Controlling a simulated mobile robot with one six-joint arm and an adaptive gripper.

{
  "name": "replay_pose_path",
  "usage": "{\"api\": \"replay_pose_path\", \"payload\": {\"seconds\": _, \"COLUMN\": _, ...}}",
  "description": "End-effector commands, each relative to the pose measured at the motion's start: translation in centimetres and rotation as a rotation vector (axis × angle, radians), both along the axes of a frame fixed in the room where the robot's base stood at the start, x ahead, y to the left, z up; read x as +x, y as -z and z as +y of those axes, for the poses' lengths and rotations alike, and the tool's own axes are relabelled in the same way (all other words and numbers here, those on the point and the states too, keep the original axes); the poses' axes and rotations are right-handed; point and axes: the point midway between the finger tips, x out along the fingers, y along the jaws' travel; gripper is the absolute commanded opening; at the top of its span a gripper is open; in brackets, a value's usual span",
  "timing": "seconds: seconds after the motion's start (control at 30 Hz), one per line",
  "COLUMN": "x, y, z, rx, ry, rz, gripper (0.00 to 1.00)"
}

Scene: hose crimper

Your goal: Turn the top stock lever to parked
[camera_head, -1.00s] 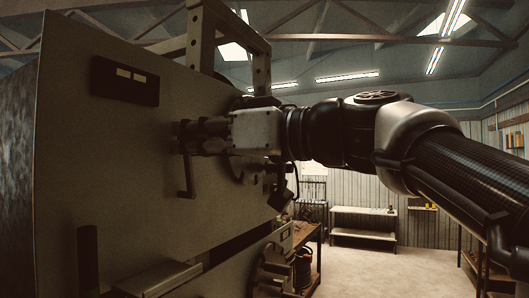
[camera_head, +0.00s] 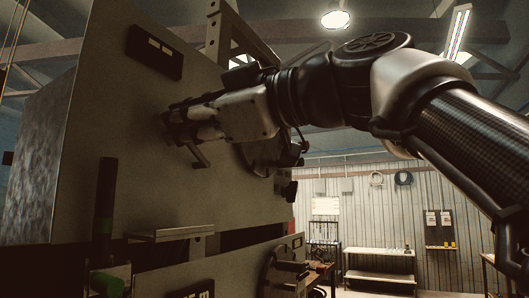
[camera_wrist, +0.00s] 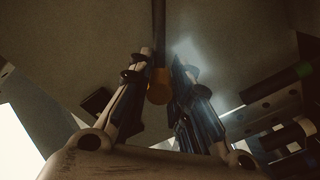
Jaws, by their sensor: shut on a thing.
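A dark lever bar (camera_wrist: 158,30) with an orange end (camera_wrist: 158,88) lies between the two fingers of my gripper (camera_wrist: 163,62) in the wrist view. In the head view my gripper (camera_head: 172,124) is up against the large grey panel (camera_head: 115,100), its fingers shut on the lever. A short dark bent handle (camera_head: 198,154) sticks out just below the fingers; I cannot tell whether it belongs to the held lever. The fingers hide most of the lever and its pivot in the head view.
A dark label plate (camera_head: 155,52) sits higher on the panel. A dark upright post (camera_head: 107,185) with a green band and a ledge (camera_head: 170,234) stand out below. A round part (camera_head: 262,152) is beside my wrist. Shelves (camera_head: 380,262) stand far off at the right.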

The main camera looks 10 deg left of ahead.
Motion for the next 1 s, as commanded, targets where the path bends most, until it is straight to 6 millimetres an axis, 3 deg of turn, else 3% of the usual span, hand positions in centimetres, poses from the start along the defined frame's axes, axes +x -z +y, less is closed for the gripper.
{"api": "replay_pose_path", "payload": {"seconds": 0.03, "x": 0.12, "y": 0.99, "z": 0.18, "rx": -0.018, "ry": -0.004, "rz": -0.001, "gripper": 0.00}}
{"api": "replay_pose_path", "payload": {"seconds": 0.7, "x": -0.05, "y": 1.24, "z": 0.28, "rx": -0.041, "ry": -0.004, "rz": -0.053, "gripper": 0.00}}
{"api": "replay_pose_path", "payload": {"seconds": 0.73, "x": -0.06, "y": 1.25, "z": 0.28, "rx": -0.041, "ry": -0.004, "rz": -0.053, "gripper": 0.20}}
{"api": "replay_pose_path", "payload": {"seconds": 1.0, "x": -0.14, "y": 1.03, "z": 0.23, "rx": -0.038, "ry": -0.003, "rz": -0.058, "gripper": 0.38}}
